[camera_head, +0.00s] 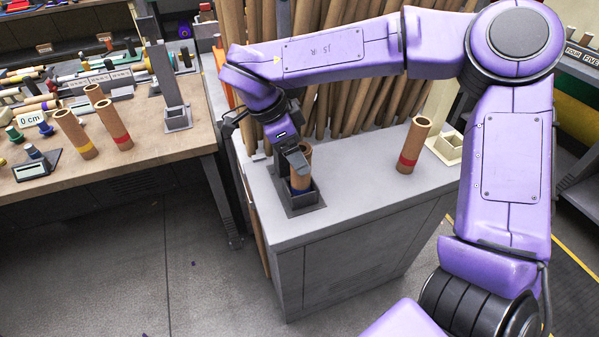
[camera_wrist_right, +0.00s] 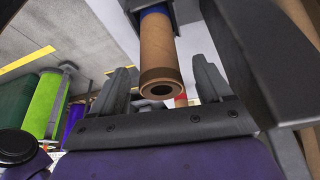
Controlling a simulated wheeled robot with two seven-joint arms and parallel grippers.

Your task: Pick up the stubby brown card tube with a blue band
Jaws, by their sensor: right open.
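A brown card tube with a blue band (camera_head: 301,182) stands upright in a dark square holder (camera_head: 307,205) on the grey cabinet top. The band is low on the tube, near the holder. My right gripper (camera_head: 294,155) is at the tube's upper part and hides some of it. In the right wrist view the open end of the tube (camera_wrist_right: 158,62) faces the camera, between the two spread fingers of my right gripper (camera_wrist_right: 163,78). Gaps show on both sides of the tube, so the gripper is open around or just above it. My left gripper is not in view.
A red-banded tube (camera_head: 413,146) stands to the right on the cabinet, near a cream holder (camera_head: 446,148). Long tubes (camera_head: 352,108) lean close behind. The wooden bench (camera_head: 170,150) at left holds a yellow-banded tube (camera_head: 75,134), another red-banded tube (camera_head: 114,124) and a grey holder (camera_head: 177,117).

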